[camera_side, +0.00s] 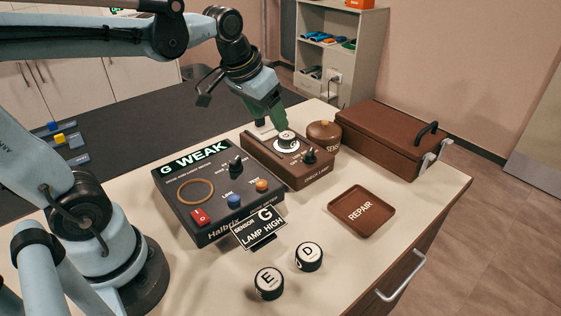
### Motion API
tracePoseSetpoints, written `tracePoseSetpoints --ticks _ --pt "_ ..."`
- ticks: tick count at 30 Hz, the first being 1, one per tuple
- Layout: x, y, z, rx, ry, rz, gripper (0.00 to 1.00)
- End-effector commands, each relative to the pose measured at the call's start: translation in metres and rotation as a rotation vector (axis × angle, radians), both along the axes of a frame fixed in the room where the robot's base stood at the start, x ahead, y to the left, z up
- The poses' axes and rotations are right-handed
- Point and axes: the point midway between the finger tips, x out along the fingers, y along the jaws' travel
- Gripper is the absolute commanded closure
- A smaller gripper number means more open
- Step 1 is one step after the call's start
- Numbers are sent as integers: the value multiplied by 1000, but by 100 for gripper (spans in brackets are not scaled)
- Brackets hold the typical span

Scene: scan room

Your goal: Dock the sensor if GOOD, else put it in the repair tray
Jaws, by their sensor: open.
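A white-topped puck (287,136), likely a sensor, sits on the brown check lamp box (262,160); its letter is unreadable. My green gripper (274,127) is open, with its fingertips right at this puck; I cannot tell if they touch it. The black tester (215,217) shows "G WEAK" on its display (196,158). A card (259,229) before it reads "SENSOR G LAMP HIGH". The brown repair tray (361,210) is empty. Sensors E (269,283) and D (309,257) stand on the table front.
A round brown lidded pot (324,133), its label partly hidden, stands just right of the check lamp box. A brown case (390,139) with a black handle lies at the back right. The tabletop around the repair tray is clear.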

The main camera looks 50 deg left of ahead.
Motion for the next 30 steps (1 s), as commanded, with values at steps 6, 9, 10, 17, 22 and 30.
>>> tracePoseSetpoints --ticks 6,9,10,17,22,30 --pt "45 26 8 -14 126 52 35" --pt "64 39 6 -21 183 74 35" --pt "69 42 5 -24 199 81 35" --pt "93 63 -4 -40 283 112 35" --pt "98 67 -11 -44 301 118 35" --pt "103 67 -51 -43 300 118 35"
